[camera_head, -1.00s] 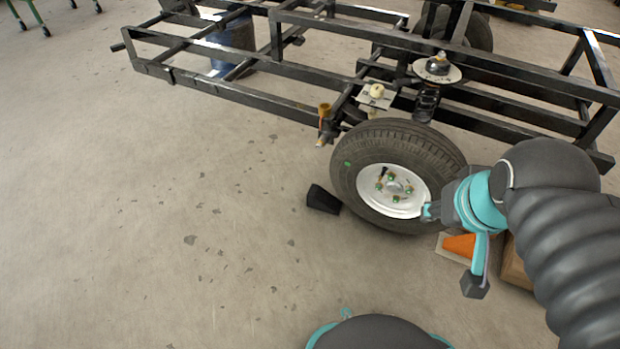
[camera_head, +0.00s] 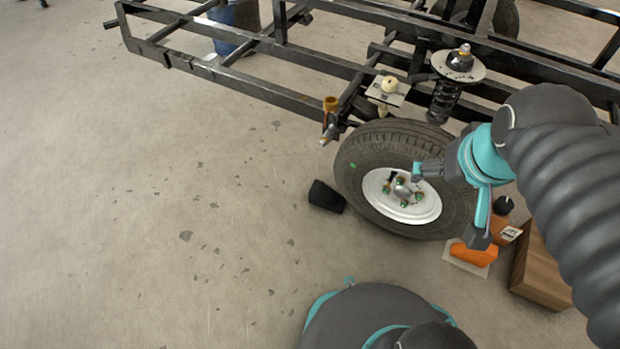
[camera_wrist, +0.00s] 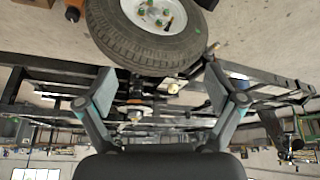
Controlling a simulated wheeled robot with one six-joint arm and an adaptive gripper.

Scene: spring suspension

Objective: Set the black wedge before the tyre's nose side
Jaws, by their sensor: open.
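The black wedge (camera_head: 326,196) lies on the floor at the left side of the tyre (camera_head: 385,148), right by its tread; I cannot tell whether they touch. The tyre stands upright with a white rim and green-tipped nuts, and it also shows upside down at the top of the wrist view (camera_wrist: 148,40).
The black steel frame (camera_head: 290,57) runs behind and above the tyre, with a coil spring (camera_head: 444,102) over it. The floor on the left is open.

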